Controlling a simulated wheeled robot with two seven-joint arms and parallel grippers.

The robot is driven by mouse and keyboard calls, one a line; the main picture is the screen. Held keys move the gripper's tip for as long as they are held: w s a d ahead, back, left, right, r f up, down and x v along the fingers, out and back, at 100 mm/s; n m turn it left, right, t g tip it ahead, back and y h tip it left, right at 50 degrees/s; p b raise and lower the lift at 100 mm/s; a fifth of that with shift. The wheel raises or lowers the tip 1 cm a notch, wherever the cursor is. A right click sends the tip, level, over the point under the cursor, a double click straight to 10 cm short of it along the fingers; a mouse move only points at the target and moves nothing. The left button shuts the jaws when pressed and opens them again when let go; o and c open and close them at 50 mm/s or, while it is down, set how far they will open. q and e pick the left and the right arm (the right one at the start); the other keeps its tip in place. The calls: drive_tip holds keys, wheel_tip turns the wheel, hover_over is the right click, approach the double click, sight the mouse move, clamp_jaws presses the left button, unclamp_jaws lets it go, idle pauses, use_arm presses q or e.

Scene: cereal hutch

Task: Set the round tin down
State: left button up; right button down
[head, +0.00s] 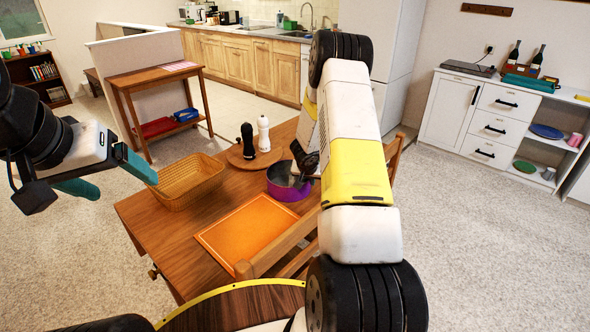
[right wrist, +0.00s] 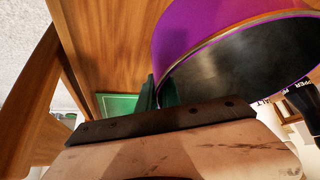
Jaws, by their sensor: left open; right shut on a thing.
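The round tin (head: 289,187) is purple outside with a dark inside. I cannot tell whether the tin's base touches the table. In the head view my right arm hides part of the tin's right side and much of that gripper. My left gripper (head: 127,187) is open and empty, left of the table.
A woven basket (head: 188,184), an orange board (head: 247,231) and a round wooden board (head: 238,160) bearing black (head: 248,141) and white (head: 264,134) mills crowd around the tin. A wooden chair (head: 280,248) stands at the near edge. Bare table shows at left front.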

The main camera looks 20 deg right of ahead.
drive_tip(key=c, duration=1.5)
unclamp_jaws()
drive_tip(key=shift+c, duration=0.2)
